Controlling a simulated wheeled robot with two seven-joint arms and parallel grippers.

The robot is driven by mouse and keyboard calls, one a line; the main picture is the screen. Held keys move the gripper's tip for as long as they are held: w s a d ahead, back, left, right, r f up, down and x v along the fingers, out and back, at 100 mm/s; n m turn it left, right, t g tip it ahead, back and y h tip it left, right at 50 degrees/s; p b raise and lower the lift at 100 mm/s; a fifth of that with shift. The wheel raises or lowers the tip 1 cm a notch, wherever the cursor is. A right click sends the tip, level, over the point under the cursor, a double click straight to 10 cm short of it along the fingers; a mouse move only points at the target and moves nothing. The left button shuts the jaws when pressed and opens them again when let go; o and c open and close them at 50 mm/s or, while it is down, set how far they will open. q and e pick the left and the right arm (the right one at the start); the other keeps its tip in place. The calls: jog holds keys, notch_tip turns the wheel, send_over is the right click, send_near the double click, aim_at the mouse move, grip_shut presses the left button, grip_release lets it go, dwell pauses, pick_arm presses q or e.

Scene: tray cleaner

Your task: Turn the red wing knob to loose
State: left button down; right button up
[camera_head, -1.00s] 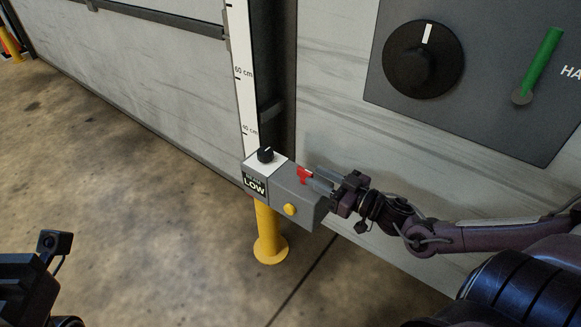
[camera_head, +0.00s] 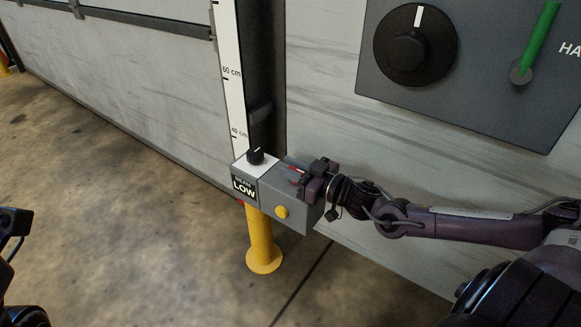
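The red wing knob (camera_head: 297,170) is on the top of the grey box (camera_head: 270,197), to the right of the box's white plate. Only a small part of its red shows; my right gripper hides the rest. My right gripper (camera_head: 296,172) is at the knob, with its fingers reaching left over the box top and one on each side of the red part. I cannot tell whether the fingers press on it. Part of my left arm (camera_head: 12,240) shows at the left edge; its fingers are out of view.
The box carries a black knob (camera_head: 256,156), a LOW label (camera_head: 243,188) and a yellow button (camera_head: 281,212). A yellow post (camera_head: 262,245) stands below it. A height scale (camera_head: 230,75) rises behind. A panel with a large black dial (camera_head: 415,45) and green lever (camera_head: 540,40) is upper right.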

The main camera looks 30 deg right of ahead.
grip_shut()
